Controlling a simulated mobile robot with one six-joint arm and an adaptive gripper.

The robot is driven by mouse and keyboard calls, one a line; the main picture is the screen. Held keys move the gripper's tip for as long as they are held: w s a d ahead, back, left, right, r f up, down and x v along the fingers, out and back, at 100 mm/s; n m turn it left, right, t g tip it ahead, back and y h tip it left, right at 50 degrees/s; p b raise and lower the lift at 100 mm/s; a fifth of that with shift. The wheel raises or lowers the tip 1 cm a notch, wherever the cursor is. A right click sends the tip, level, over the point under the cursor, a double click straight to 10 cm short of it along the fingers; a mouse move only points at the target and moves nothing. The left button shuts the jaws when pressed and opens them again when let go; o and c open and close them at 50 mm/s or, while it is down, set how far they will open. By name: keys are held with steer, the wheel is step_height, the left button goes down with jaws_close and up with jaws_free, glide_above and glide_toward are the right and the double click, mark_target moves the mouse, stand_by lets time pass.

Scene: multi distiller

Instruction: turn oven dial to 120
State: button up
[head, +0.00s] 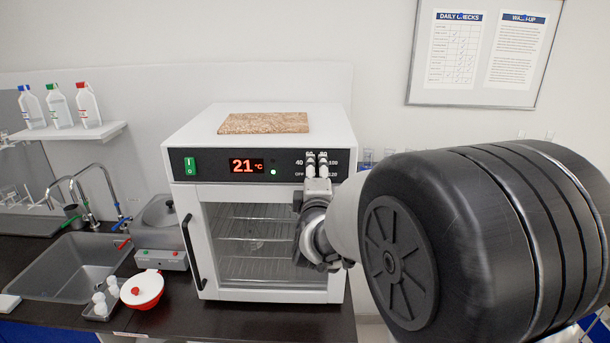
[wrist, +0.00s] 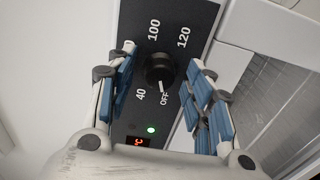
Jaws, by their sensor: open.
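The white oven (head: 178,150) stands on the counter with a dark control panel (head: 225,163). Its display (head: 246,166) reads 21 °C and a green light (head: 273,172) is lit. The round black dial (wrist: 159,69) shows in the wrist view, its white mark pointing at OFF. The 120 label (wrist: 184,38) lies on the far right of the scale, past 100. My gripper (wrist: 163,58) is open, one blue-padded finger on each side of the dial. Contact with the dial cannot be told. In the head view my gripper (head: 317,156) hides the dial.
The glass oven door (head: 250,240) is shut, its black handle (head: 193,250) at left. A brown board (head: 264,123) lies on top. A red and white bowl (head: 143,290) and a sink (head: 72,268) are to the left.

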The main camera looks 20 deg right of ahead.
steer(key=shift+c, duration=0.5)
steer(key=c, duration=1)
